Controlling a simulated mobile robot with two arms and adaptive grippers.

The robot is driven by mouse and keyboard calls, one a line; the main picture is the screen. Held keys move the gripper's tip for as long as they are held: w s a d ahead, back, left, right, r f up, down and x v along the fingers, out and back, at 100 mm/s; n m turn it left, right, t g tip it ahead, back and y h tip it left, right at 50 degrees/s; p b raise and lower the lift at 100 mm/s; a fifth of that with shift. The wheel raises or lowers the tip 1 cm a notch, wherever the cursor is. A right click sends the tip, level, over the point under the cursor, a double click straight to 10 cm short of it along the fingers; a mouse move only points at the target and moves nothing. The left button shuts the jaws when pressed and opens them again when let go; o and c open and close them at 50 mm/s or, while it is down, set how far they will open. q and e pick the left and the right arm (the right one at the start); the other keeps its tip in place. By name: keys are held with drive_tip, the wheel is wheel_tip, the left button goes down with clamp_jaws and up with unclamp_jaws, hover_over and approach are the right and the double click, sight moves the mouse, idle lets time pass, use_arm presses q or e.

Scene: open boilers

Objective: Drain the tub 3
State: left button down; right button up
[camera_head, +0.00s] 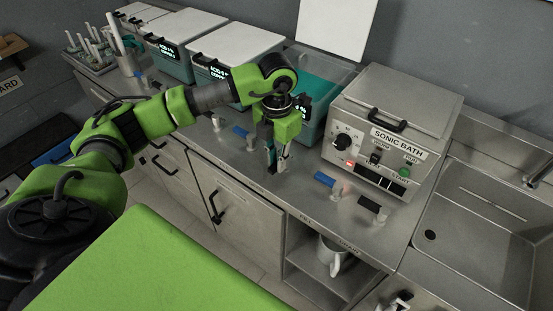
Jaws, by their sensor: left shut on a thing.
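The third tub (317,132) stands on the steel counter left of the sonic bath. Its pale lid (336,28) is raised and teal liquid shows inside. Its front display (302,104) is partly hidden by my arm. My left gripper (276,166) points down in front of this tub, at the counter's front strip. It is shut on a small valve handle, which the fingers mostly hide; its colour and turn cannot be told. A blue valve handle (240,131) sits just left of the gripper. My right gripper is not in view.
The sonic bath (385,125) stands right of the tub, with a blue valve (324,180) and a black valve (373,208) in front. A sink (475,235) is at right. A pitcher (333,256) sits on the shelf below.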

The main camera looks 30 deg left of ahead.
use_arm(q)
drive_tip(key=shift+r, duration=0.1)
drive_tip(key=c, duration=2)
unclamp_jaws()
wheel_tip(320, 180, up, 12)
